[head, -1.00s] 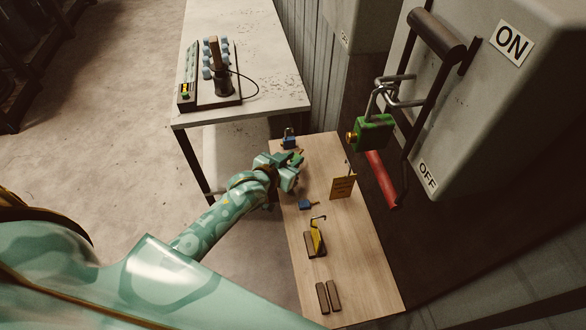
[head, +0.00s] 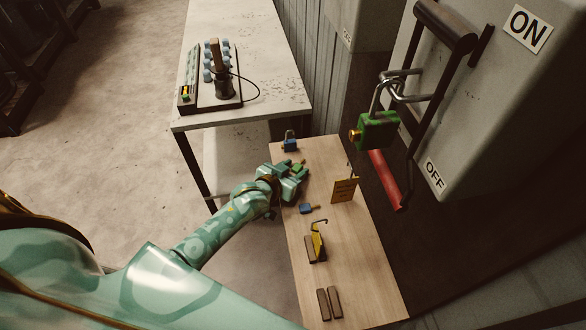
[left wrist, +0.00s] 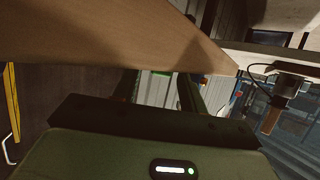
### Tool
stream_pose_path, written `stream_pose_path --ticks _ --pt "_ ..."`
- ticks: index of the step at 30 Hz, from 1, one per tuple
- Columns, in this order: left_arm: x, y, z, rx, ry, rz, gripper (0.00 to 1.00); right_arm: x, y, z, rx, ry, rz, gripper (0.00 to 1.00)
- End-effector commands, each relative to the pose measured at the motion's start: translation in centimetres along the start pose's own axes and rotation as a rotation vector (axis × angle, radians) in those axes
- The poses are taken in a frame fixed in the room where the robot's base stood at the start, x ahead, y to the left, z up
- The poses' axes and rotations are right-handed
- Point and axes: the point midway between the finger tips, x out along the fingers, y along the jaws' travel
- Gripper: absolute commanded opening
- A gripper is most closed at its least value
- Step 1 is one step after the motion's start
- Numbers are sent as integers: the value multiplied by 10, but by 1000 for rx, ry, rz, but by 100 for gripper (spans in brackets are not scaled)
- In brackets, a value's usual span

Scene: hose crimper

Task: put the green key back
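My left gripper (head: 298,170) is above the left edge of the small wooden table (head: 345,235). A bright green piece, which looks like the green key (head: 299,167), shows between its fingertips. In the left wrist view a green strip (left wrist: 161,73) also lies between the two dark fingers, which appear to hold it; its shaft is not clear. A green padlock (head: 378,131) hangs by its shackle from the hasp at the big switch lever. A blue key (head: 306,208) lies on the table, and a blue padlock (head: 290,145) stands at its far end. My right gripper is not seen.
A yellow sign (head: 345,190) stands on the table's right. A yellow tag piece with a hook (head: 318,240) and two brown blocks (head: 329,303) are nearer. The grey switch box (head: 490,110) rises at right. A bench (head: 270,85) with a crimper stands behind.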

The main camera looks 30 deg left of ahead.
Motion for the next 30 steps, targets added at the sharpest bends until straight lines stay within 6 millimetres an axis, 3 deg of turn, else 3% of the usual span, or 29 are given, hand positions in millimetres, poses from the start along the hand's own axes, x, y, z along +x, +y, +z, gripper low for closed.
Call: stream_pose_path --ticks 5,18,24,30 --pt "-11 0 -3 0 -2 0 42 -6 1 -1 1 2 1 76" --pt "-105 0 -3 0 -1 -1 42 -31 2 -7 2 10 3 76" --pt "-120 0 -2 0 -1 -2 42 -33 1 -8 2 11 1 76" --pt "-121 0 -2 0 0 -2 42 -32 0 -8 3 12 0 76"
